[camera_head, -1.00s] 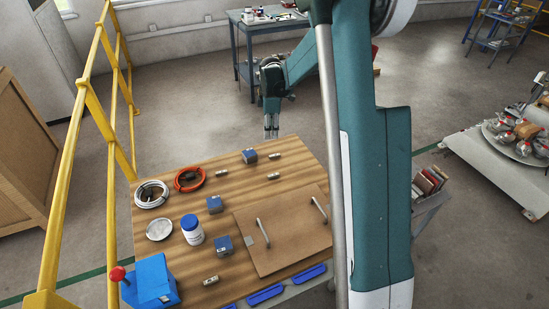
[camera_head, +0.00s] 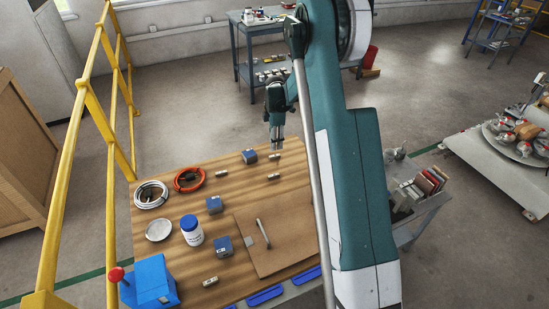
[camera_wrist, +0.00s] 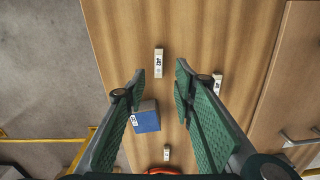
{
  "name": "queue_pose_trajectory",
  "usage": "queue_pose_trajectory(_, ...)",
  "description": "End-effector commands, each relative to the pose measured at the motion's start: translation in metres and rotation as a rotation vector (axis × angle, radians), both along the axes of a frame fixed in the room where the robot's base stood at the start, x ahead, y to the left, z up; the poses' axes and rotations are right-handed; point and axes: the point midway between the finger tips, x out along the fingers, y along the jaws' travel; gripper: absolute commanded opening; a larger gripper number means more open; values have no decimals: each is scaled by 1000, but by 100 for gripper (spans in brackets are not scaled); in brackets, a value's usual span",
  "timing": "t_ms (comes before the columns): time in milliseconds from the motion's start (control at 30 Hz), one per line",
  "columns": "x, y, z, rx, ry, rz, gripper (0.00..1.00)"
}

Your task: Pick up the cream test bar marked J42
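The cream test bar marked J42 (camera_wrist: 158,62) lies flat on the wooden table, its label readable in the wrist view. In the head view it is the small bar (camera_head: 276,155) near the table's far edge, right of a blue block. My gripper (camera_wrist: 160,68) is open and empty, its two green padded fingers on either side of the bar in the picture. In the head view my gripper (camera_head: 278,146) points down just above the bar; the exact height gap is hard to tell.
A blue block (camera_wrist: 145,117) lies close to the left finger in the wrist view. Similar bars lie nearby (camera_wrist: 217,84) and (camera_wrist: 167,152).

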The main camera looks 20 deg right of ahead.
Motion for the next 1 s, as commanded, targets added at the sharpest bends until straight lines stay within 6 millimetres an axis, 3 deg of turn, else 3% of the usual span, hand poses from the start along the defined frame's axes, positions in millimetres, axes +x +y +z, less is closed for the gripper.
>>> queue_pose_trajectory(400, 0, 0, -23, 0, 0, -1, 27)
queue_pose_trajectory(833, 0, 0, -27, 0, 0, -1, 27)
queue_pose_trajectory(1000, 2, 0, -40, 0, 0, -1, 27)
